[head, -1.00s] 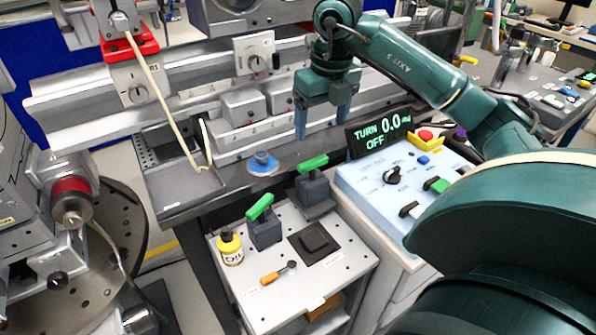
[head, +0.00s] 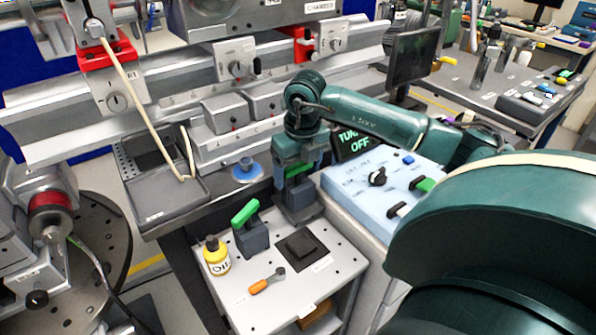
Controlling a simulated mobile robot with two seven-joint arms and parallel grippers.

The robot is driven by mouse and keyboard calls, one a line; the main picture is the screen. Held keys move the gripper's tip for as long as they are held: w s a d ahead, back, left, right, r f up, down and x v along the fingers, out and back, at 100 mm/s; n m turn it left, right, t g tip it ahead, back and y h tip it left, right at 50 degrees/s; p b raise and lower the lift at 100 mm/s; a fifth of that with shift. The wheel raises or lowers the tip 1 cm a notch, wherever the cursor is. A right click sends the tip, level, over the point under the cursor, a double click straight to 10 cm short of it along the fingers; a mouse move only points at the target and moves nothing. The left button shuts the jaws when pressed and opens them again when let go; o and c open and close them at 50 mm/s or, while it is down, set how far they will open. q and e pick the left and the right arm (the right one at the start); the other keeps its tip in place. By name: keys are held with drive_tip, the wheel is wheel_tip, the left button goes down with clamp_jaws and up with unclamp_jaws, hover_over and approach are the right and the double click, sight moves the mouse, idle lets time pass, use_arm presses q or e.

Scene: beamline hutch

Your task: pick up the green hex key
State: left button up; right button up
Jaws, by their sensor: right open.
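Two green-handled pieces, each on a dark grey block, stand on the grey cart top (head: 336,262); I take these green bars for hex key handles. The nearer green handle (head: 245,213) is in full view on its block (head: 252,239). The farther green handle (head: 298,171) is partly hidden by my right gripper (head: 301,175), its block (head: 300,199) showing below. My right gripper is open and points down, with its fingers at either side of that farther handle. I cannot tell whether they touch it. My left gripper is not in view.
A yellow oil bottle (head: 216,258), an orange-handled tool (head: 262,284) and a black square pad (head: 300,246) are on the cart. A pale blue control box (head: 350,187) with a display (head: 356,145) stands close at the right. A blue round piece (head: 246,171) sits on the ledge behind.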

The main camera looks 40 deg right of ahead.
drive_tip(key=shift+f, duration=0.45)
drive_tip(key=c, duration=1.2)
wheel_tip(320, 180, up, 10)
drive_tip(key=shift+r+p, duration=0.1)
drive_tip(key=shift+p, duration=0.25)
